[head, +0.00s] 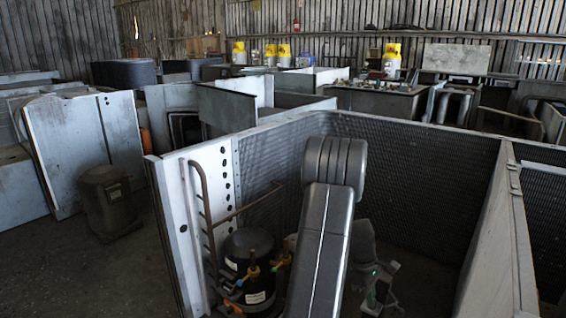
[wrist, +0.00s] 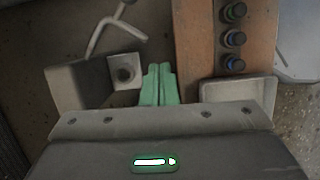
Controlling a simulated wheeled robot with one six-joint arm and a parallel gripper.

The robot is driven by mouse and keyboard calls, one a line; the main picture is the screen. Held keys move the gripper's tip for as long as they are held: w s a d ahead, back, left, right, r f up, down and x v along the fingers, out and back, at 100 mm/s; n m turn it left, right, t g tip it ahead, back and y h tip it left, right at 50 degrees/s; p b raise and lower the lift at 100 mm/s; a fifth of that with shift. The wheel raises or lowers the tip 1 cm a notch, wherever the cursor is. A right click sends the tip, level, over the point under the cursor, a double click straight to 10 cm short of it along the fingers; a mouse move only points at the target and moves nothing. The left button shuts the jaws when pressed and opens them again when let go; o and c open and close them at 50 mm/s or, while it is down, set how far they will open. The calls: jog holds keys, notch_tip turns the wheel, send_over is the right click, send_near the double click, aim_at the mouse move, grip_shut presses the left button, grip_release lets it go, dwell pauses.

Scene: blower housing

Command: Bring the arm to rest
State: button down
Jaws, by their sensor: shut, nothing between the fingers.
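My arm (head: 328,220) rises in the middle of the head view and bends over at the top, in front of the blower housing. My gripper (head: 372,298) hangs low to the right of the arm, inside the housing's walls, and is partly hidden by the arm. In the wrist view my gripper (wrist: 158,72) shows two green fingers side by side, shut with nothing between them. The housing has a finned mesh wall (head: 430,165) at the back, a pale perforated panel (head: 185,225) at the left and a metal side wall (head: 500,235) at the right.
A black compressor (head: 248,262) with pipes stands left of my arm. In the wrist view, a brown strip (wrist: 231,62) with round dark fittings, a pale tray (wrist: 240,91) and a holed bracket (wrist: 124,70) lie close around the fingers. Open floor (head: 90,275) shows at left.

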jog(key=w+a+r+m+p, duration=0.1)
jog(key=w+a+r, duration=0.4)
jog(key=r, duration=0.5)
jog(key=shift+w+m+p, duration=0.4)
jog(key=shift+w+p, duration=0.2)
jog(key=shift+p, duration=0.3)
jog(key=shift+a, duration=0.1)
